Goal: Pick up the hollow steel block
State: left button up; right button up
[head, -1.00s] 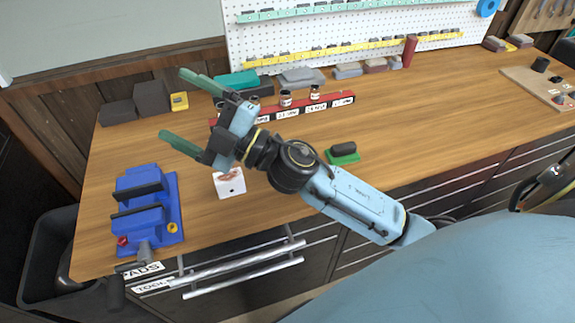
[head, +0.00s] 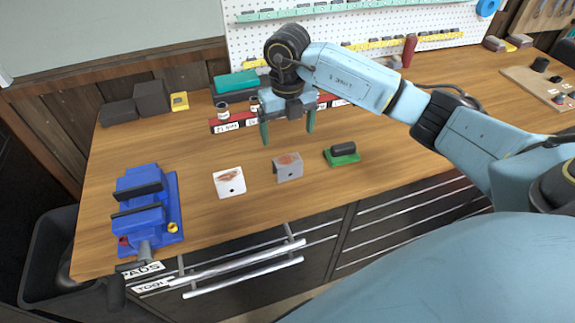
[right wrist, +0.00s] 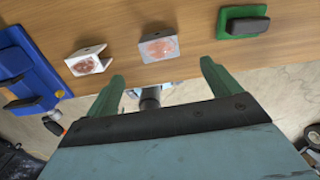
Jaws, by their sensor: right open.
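The grey block (head: 288,168), which looks like the hollow steel block, lies on the wooden bench with a brownish patch on top. It also shows in the right wrist view (right wrist: 168,50), beyond the gap between my fingertips. My right gripper (head: 288,128) is open and empty, with green fingers pointing down. In the head view it appears just behind the grey block, apart from it. My left gripper is not in view.
A blue vise (head: 148,208) stands at the bench's left end. A green-based dark pad (head: 343,153) is right of the grey block. A red rack (head: 232,124) with small jars is behind. Bare bench surrounds the grey block.

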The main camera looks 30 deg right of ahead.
aim_at(287, 160)
notch_tip(287, 160, down, 7)
jog(key=shift+s+f+p, duration=0.1)
jog(key=shift+p, duration=0.25)
jog(key=shift+f+p, duration=0.6)
jog(key=shift+f, duration=2.1)
jog(key=c, duration=1.3)
